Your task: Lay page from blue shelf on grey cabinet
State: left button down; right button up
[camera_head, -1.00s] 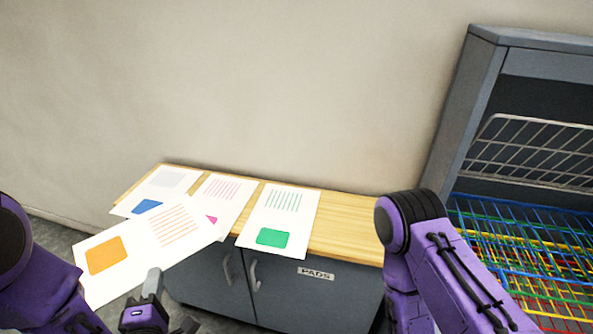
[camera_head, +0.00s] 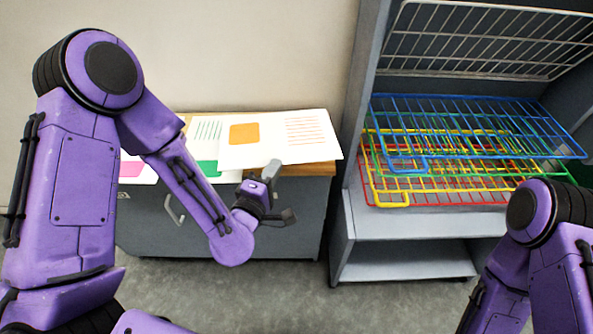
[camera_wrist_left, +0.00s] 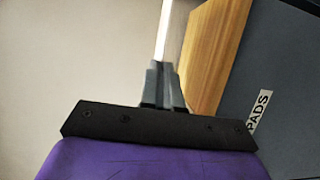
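A white page with an orange square and orange lines (camera_head: 270,140) is in my left gripper (camera_head: 274,170), which is shut on its near edge. The page appears above the right part of the wooden top of the grey cabinet (camera_head: 297,218); in the head view I cannot tell whether it touches. In the left wrist view the gripper (camera_wrist_left: 163,85) pinches the page, seen edge-on (camera_wrist_left: 170,30), beside the wooden top (camera_wrist_left: 215,50). The blue shelf (camera_head: 470,105) is the top coloured wire rack at the right. My right arm is at lower right; its gripper is out of view.
A page with a green patch (camera_head: 208,130) and one with a magenta patch (camera_head: 131,169) lie on the cabinet, partly hidden by my left arm. Yellow, green and red racks (camera_head: 390,198) sit below the blue one in a grey frame (camera_head: 347,235).

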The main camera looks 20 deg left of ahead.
aim_at(283, 172)
pick_arm(q)
jog(key=w+f+b, duration=0.2)
jog(key=f+b, duration=0.1)
jog(key=w+f+h+b, duration=0.1)
jog(key=w+f+b, duration=0.2)
jog(key=b, duration=0.1)
jog(key=w+f+m+h+b, duration=0.1)
jog(key=w+f+b, duration=0.2)
jog(key=shift+a+f+g, duration=0.2)
jog(key=shift+a+g, duration=0.15)
jog(key=shift+g, duration=0.05)
pick_arm(e)
notch_tip(283, 172, down, 11)
jog(key=shift+f, duration=0.2)
jog(key=shift+a, duration=0.1)
pick_arm(q)
jog(key=c, duration=0.9)
grip_release()
jog(key=shift+s, duration=0.1)
jog(key=shift+c, duration=0.3)
jog(key=shift+f, duration=0.2)
jog(key=shift+c, duration=0.6)
jog(key=shift+f+b, duration=0.1)
jog(key=shift+b, duration=0.2)
pick_arm(e)
jog(key=shift+f, duration=0.1)
